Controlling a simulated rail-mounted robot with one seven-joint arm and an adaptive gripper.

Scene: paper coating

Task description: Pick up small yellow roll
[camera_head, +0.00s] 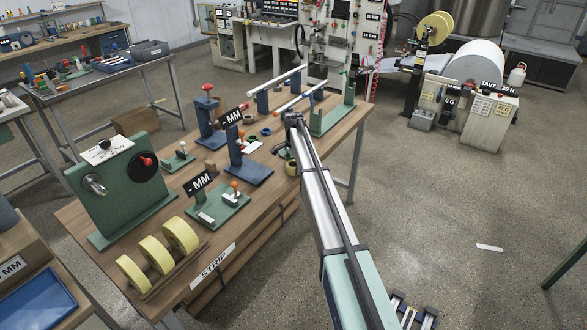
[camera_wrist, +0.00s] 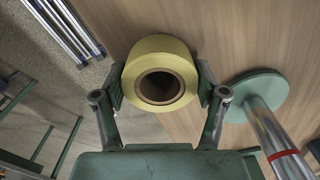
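The small yellow roll (camera_wrist: 160,50) has a brown core and sits between the two fingers of my gripper (camera_wrist: 160,90) in the wrist view. A finger pad appears to touch each side of it, so my gripper looks shut on the roll. In the head view, the yellow roll (camera_head: 291,168) shows partly beside my arm at the right edge of the wooden table (camera_head: 262,195). My gripper (camera_head: 287,152) is mostly hidden there by my arm. I cannot tell whether the roll rests on the table or is lifted.
A green round base (camera_wrist: 257,95) with a metal post (camera_wrist: 275,140) stands close right of my gripper. Larger yellow rolls (camera_head: 157,254) sit on a rack at the table's near end. Blue stands (camera_head: 248,168) and a green fixture (camera_head: 218,207) occupy the tabletop. Open floor (camera_head: 430,215) lies to the right.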

